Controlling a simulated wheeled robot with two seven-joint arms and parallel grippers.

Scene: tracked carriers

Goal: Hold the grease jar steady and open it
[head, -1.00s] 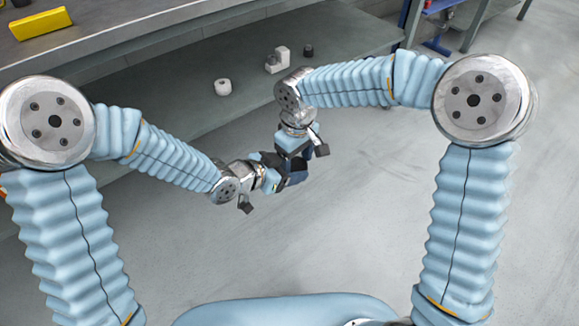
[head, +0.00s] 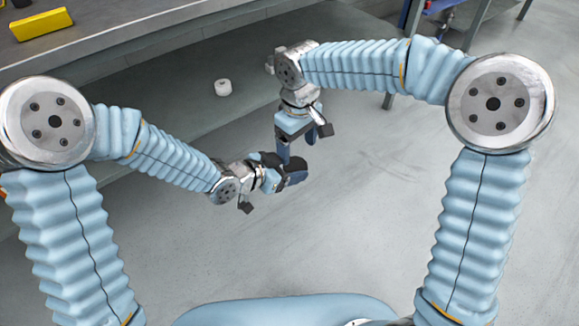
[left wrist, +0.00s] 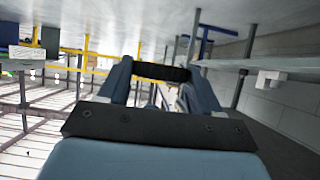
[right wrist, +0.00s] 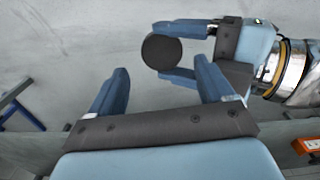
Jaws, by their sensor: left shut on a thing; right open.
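The grease jar (right wrist: 160,52) shows in the right wrist view as a dark round shape between the fingers of my left gripper (right wrist: 185,50). In the left wrist view it is a dark band (left wrist: 162,72) across the gap between the fingers. My left gripper (head: 285,172) is shut on it, in the air in front of the bench. My right gripper (head: 299,146) is open and empty, just above and apart from the jar. Its spread fingers show in the right wrist view (right wrist: 157,88). I cannot tell whether the dark round face is a lid.
A yellow block (head: 41,23) lies on the bench top. A blue-framed stand (head: 432,12) is at the back right. The floor (head: 370,220) between my arms is clear.

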